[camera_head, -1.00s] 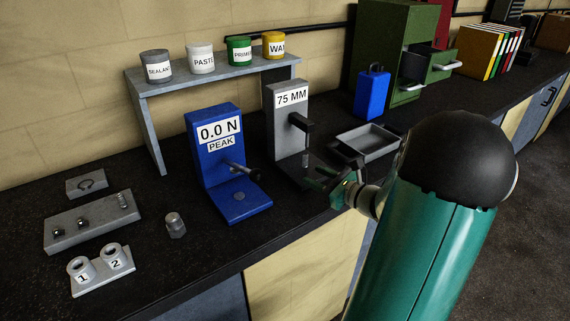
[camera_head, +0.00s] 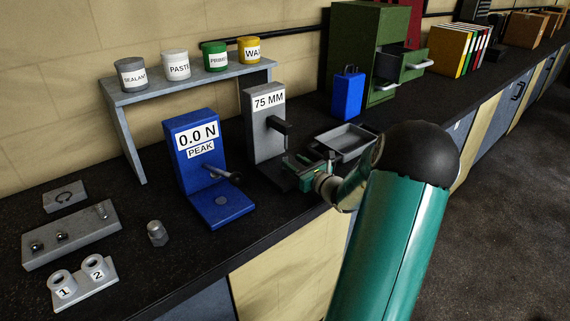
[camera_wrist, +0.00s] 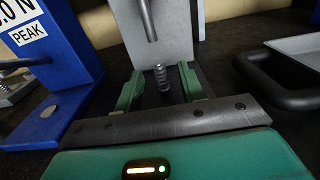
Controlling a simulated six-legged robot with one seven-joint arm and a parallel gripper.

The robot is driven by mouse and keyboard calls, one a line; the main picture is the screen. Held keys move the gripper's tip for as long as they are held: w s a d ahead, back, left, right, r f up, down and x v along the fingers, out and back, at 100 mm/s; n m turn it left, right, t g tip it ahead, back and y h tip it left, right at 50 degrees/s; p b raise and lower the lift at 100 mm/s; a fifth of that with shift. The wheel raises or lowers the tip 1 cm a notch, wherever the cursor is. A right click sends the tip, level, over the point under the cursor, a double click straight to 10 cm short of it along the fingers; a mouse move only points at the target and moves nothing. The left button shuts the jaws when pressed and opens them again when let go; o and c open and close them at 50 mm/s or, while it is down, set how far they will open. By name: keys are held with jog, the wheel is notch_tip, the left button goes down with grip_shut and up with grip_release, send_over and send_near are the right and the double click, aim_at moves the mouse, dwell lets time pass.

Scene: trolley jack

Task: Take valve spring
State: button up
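A small coiled metal valve spring (camera_wrist: 161,78) stands upright on the base of the grey 75 MM gauge (camera_head: 266,140), below its rod (camera_wrist: 147,18). My gripper (camera_wrist: 160,90) is open, with one green finger on each side of the spring in the wrist view. Gaps show between the spring and both fingers. In the head view my gripper (camera_head: 306,167) is low at the front of the gauge, and the spring cannot be made out there.
The blue force gauge (camera_head: 202,165) reading 0.0 N stands left of my gripper. A grey tray (camera_head: 346,142) with a dark handle (camera_wrist: 275,90) is close on the right. A numbered holder (camera_head: 92,290) and a metal plug (camera_head: 157,233) are at the left.

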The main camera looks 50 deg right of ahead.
aim_at(287, 159)
jog(key=w, duration=0.5)
jog(key=shift+d+f, duration=0.1)
jog(key=shift+d, duration=0.1)
jog(key=shift+s, duration=0.1)
grip_shut()
